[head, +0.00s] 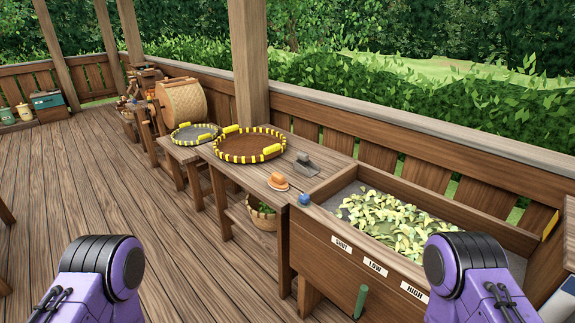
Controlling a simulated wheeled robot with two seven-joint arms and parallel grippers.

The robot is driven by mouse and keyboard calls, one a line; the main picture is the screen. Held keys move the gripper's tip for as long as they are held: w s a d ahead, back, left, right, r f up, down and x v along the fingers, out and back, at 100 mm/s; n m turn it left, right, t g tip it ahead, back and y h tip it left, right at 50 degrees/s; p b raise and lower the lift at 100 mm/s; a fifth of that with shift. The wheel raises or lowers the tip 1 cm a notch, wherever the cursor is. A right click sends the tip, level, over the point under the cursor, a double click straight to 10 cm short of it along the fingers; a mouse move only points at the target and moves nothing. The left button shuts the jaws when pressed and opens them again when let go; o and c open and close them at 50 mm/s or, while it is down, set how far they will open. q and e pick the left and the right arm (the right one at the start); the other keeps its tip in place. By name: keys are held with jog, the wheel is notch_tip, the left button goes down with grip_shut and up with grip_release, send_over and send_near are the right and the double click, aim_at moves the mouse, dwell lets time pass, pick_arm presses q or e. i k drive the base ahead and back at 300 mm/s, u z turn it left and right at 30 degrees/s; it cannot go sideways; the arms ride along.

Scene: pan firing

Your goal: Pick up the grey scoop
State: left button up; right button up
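A small grey object that looks like the grey scoop (306,165) lies on the wooden table (250,180), toward its right end and back. It is small in the picture, so its exact shape is hard to tell. Purple and black links of my two arms show at the bottom left and bottom right. Neither gripper shows in the head view, so nothing can be told of their fingers.
An orange object (278,182) lies in front of the scoop. A round brown tray (246,149) with a yellow-black rim sits to its left. A wooden trough (385,180) with green leaves stands to the right.

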aim_at(304, 165)
jog(key=u, duration=1.95)
jog(key=i, duration=1.25)
jog(key=z, duration=1.3)
